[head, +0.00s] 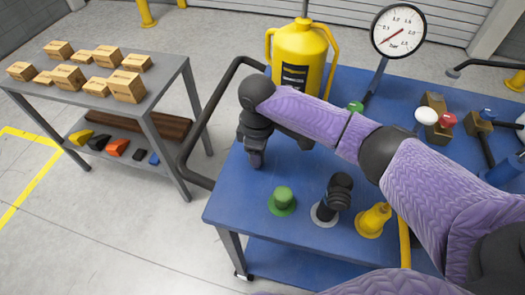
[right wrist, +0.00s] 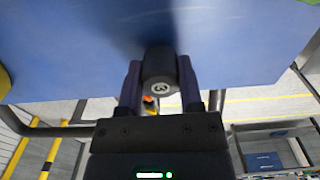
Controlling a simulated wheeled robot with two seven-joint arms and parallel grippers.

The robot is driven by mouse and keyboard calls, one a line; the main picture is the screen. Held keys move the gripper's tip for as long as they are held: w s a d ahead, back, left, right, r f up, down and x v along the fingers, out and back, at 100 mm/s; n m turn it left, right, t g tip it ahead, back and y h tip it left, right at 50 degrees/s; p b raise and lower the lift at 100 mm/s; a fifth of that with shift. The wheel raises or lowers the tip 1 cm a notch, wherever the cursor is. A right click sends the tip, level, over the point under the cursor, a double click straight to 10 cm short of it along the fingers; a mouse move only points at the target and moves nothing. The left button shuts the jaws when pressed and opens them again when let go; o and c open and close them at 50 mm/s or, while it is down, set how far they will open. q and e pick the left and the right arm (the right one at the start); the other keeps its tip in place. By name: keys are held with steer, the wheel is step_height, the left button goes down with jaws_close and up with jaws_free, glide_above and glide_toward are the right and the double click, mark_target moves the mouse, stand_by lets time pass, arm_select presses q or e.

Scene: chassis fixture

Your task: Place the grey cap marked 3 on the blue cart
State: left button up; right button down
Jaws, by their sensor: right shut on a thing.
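The grey cap (right wrist: 160,72) is between the two fingers of my right gripper (right wrist: 160,85) in the right wrist view. It is dark grey and has a small pale round mark on its end, too small to read surely. In the head view my right gripper (head: 256,160) is at the left part of the blue cart (head: 235,205), close over its top. The cap is hard to tell from the dark fingers there. A shadow lies on the blue surface by the cap; I cannot tell whether they touch. My left gripper is not in view.
A green cap (head: 282,200), a black knobbed piece (head: 333,197) and a yellow piece (head: 374,219) stand near the cart's front edge. A yellow jug (head: 300,55) and a gauge (head: 398,30) stand behind. A grey shelf (head: 150,88) with boxes is left.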

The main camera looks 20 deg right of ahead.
steer(key=shift+f, duration=0.45)
steer(key=shift+r, duration=0.1)
steer(key=shift+c, duration=1.2)
jaws_free()
step_height(320, 180, up, 12)
steer(key=p, duration=0.4)
